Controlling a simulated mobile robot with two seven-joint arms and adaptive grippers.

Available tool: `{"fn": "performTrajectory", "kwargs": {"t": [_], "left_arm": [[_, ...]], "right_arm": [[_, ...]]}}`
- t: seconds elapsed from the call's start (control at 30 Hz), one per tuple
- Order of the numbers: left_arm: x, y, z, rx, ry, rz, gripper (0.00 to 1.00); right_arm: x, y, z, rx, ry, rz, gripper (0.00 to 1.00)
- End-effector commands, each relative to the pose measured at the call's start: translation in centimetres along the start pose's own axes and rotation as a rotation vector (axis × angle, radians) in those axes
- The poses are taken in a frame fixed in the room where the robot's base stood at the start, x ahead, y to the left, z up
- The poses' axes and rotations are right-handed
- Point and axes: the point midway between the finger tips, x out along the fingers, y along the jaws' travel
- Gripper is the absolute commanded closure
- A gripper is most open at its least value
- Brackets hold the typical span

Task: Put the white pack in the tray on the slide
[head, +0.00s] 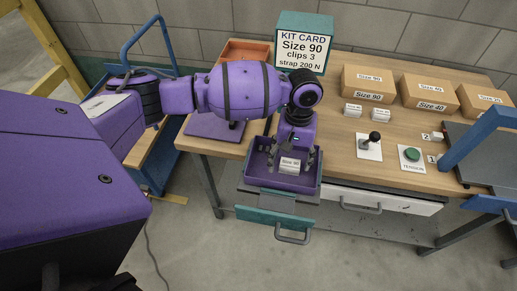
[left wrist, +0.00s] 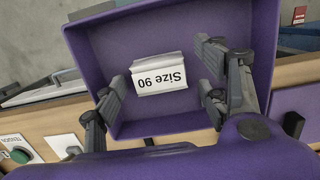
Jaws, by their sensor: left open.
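A white pack (head: 290,166) labelled Size 90 lies in the purple tray (head: 262,180), which rests on the pulled-out slide with a teal front (head: 262,217). In the left wrist view, the white pack (left wrist: 158,73) lies on the tray floor, its label upside down. My left gripper (head: 292,157) points down into the purple tray (left wrist: 262,50), its fingers open on both sides of the pack (left wrist: 158,73). I cannot tell whether any finger touches it. My right gripper is not in view.
Two more white packs (head: 352,110) (head: 381,115) stand on the bench, before several cardboard boxes (head: 368,83). A kit card (head: 303,47) reads Size 90, clips 3, strap 200 N. A joystick (head: 374,139) and green button (head: 411,154) are to the right. An orange tray (head: 246,50) sits behind my arm.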

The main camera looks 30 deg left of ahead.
Motion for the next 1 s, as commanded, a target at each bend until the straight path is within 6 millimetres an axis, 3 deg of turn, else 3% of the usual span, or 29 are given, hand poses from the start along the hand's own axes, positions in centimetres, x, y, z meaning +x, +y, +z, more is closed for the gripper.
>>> {"fn": "performTrajectory", "kwargs": {"t": [0.3, 0.5, 0.7, 1.0], "left_arm": [[-7.0, 0.2, -0.2, 0.003, 0.01, 0.005, 0.33], [-10.4, 0.2, -0.1, 0.003, 0.007, 0.003, 0.33], [-11.8, 0.1, -0.1, 0.002, 0.003, 0.002, 0.33], [-11.8, 0.1, -0.1, 0.002, 0.002, 0.002, 0.33]], "right_arm": [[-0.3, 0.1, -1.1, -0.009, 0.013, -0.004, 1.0], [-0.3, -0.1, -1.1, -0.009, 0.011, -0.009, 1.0], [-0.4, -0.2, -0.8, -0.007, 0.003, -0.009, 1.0], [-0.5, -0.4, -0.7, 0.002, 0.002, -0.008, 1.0]]}}
